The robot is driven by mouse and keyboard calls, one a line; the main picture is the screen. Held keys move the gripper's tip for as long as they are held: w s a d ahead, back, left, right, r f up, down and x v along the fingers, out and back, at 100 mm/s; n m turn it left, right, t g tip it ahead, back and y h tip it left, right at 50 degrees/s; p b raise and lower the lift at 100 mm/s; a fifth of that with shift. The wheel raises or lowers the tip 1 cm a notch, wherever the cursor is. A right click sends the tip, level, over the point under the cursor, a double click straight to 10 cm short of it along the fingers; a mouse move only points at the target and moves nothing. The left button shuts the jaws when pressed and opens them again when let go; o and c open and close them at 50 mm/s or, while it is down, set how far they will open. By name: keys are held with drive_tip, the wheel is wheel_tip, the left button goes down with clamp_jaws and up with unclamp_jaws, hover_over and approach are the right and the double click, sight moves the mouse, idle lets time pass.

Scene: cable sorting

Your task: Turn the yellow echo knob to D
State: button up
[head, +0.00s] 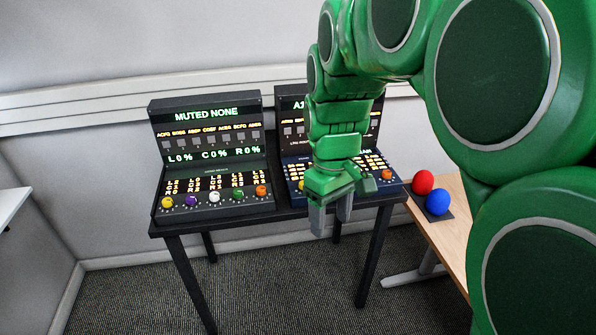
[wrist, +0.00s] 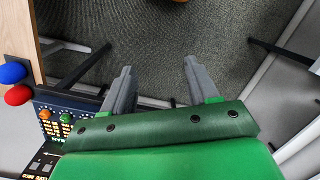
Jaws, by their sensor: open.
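Two consoles stand side by side on a dark table. The left console (head: 210,165) has a yellow knob (head: 167,202) at the left end of its front row. The right console (head: 295,163) is partly hidden by my arm; a small yellow knob (head: 301,185) shows at its left. Labels near the knobs are too small to read, so I cannot tell which yellow knob is echo or its setting. My gripper (head: 331,226) is open and empty, pointing down in front of the right console. In the wrist view its fingers (wrist: 158,66) are apart over floor.
The black table (head: 240,216) carries both consoles. At its right, a wooden table (head: 445,235) holds a red ball (head: 422,182) and a blue ball (head: 438,202). An orange knob (wrist: 45,114) and green knob (wrist: 66,118) show in the wrist view. Floor in front is clear.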

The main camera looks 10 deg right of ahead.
drive_tip(key=w+d+f+n, duration=0.1)
drive_tip(key=w+f+n, duration=0.2)
drive_tip(key=w, duration=0.8)
drive_tip(key=w+f+n, duration=0.4)
drive_tip(key=w, duration=0.7)
drive_tip(key=w+d+f+n, duration=0.1)
drive_tip(key=w+f+n, duration=0.2)
drive_tip(key=w, duration=0.9)
drive_tip(key=shift+d+f+n+t, duration=0.3)
drive_tip(key=shift+f+n, duration=0.1)
drive_tip(key=shift+w+f, duration=0.4)
drive_tip(key=shift+w, duration=0.2)
drive_tip(key=shift+s+f, duration=0.15)
drive_tip(key=shift+f, duration=1.8)
drive_tip(key=shift+s+f, duration=0.1)
drive_tip(key=shift+f, duration=1.85)
drive_tip(key=c, duration=1)
drive_tip(key=shift+c, duration=0.2)
